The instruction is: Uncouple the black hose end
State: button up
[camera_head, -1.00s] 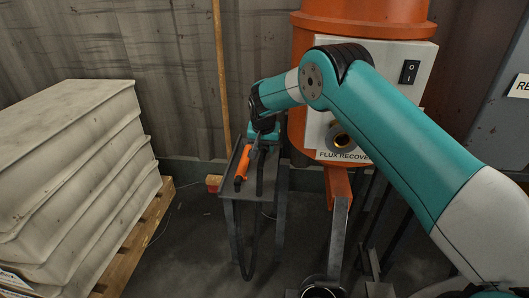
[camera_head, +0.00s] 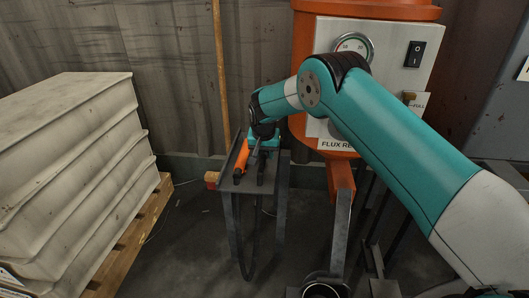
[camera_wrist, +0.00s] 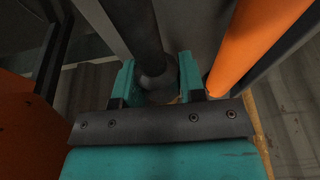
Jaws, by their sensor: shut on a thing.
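The black hose end (camera_wrist: 150,50) is a dark rod-like piece between my gripper's two teal fingers in the wrist view. My gripper (camera_wrist: 157,80) is shut on it. In the head view my gripper (camera_head: 264,140) is at the small grey stand (camera_head: 252,190), and the hose end (camera_head: 261,170) shows just below it. The black hose (camera_head: 249,262) hangs in a loop under the stand. My gripper hides part of the hose end, and I cannot tell whether it is still joined to anything.
An orange cylinder (camera_head: 241,155) lies close beside my gripper; it also fills the wrist view's right side (camera_wrist: 255,40). The orange flux recovery unit (camera_head: 345,172) with gauge (camera_head: 354,46) and switch (camera_head: 414,54) stands right, partly behind my arm. Stacked pale slabs (camera_head: 70,170) stand left.

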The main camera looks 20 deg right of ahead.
jog(key=o, duration=1.1)
jog(key=p+v, duration=0.6)
jog(key=v, duration=1.1)
jog(key=shift+r, duration=0.2)
jog(key=s+a+r+n+y, duration=0.2)
jog(key=s+r+n, duration=0.1)
jog(key=s+r, duration=0.55)
jog(key=s+a+r+n+g+y, duration=0.1)
jog(key=s+r+n+g+y, duration=0.2)
jog(key=s, duration=1.4)
jog(key=s+r+n, duration=0.2)
jog(key=s+n, duration=0.4)
jog(key=s, duration=1)
jog(key=r+p, duration=3.5)
jog(key=shift+s+a+r, duration=0.15)
jog(key=shift+s, duration=0.05)
